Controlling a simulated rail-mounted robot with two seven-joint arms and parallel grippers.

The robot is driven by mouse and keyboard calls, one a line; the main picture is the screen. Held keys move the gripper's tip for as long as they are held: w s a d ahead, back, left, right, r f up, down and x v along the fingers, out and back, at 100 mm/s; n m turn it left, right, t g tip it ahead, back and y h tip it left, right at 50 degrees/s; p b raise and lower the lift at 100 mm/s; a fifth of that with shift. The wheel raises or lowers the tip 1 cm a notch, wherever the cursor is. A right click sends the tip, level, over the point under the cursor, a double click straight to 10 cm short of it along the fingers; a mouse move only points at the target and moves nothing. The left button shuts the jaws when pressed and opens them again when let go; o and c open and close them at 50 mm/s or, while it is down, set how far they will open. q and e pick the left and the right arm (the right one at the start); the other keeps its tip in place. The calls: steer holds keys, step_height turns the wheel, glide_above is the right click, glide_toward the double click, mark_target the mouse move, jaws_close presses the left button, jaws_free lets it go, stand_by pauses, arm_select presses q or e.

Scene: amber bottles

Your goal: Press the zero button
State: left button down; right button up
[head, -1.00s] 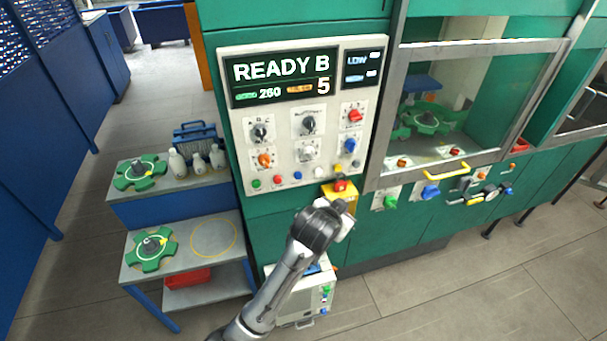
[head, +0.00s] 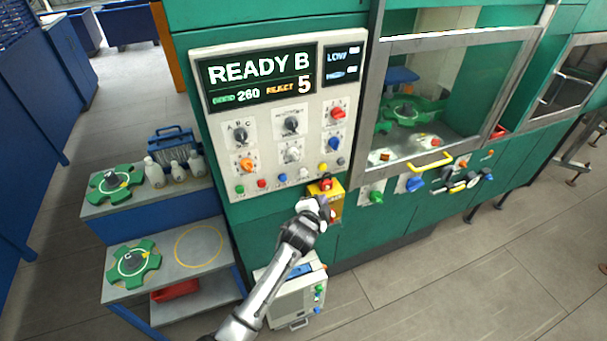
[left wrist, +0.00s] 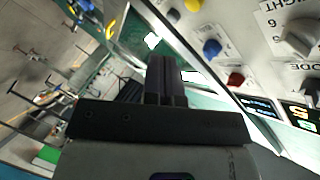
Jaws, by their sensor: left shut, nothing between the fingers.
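The control panel (head: 218,135) stands upright on the green machine, with a lit display (head: 260,78) reading READY B, 260 and 5. Along its lower edge runs a row of small buttons: green (head: 239,189), red (head: 261,184), blue (head: 282,178), white (head: 303,172), yellow (head: 322,166) and grey (head: 340,160). Their labels are too small to read, so I cannot tell which one is zero. My left gripper (head: 320,206) is shut and empty, below the row in front of the yellow box. In the left wrist view its closed fingers (left wrist: 165,75) point up beside the panel's controls.
A red mushroom button (head: 326,184) tops the yellow box (head: 335,203). Rotary knobs (head: 291,125) sit above the button row. A yellow-handled window (head: 430,160) is to the right. Shelves with green fixtures (head: 116,182) and bottles (head: 154,172) stand left.

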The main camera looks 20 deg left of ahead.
mark_target(303, 173)
arm_select(q)
steer(key=shift+w+a, duration=0.1)
steer(key=w+a+b, duration=0.4)
steer(key=w+a, duration=0.2)
steer(key=shift+b, duration=0.35)
stand_by(0.4)
stand_by(1.0)
stand_by(0.7)
steer(key=shift+w+a, duration=0.3)
steer(key=shift+w, duration=0.1)
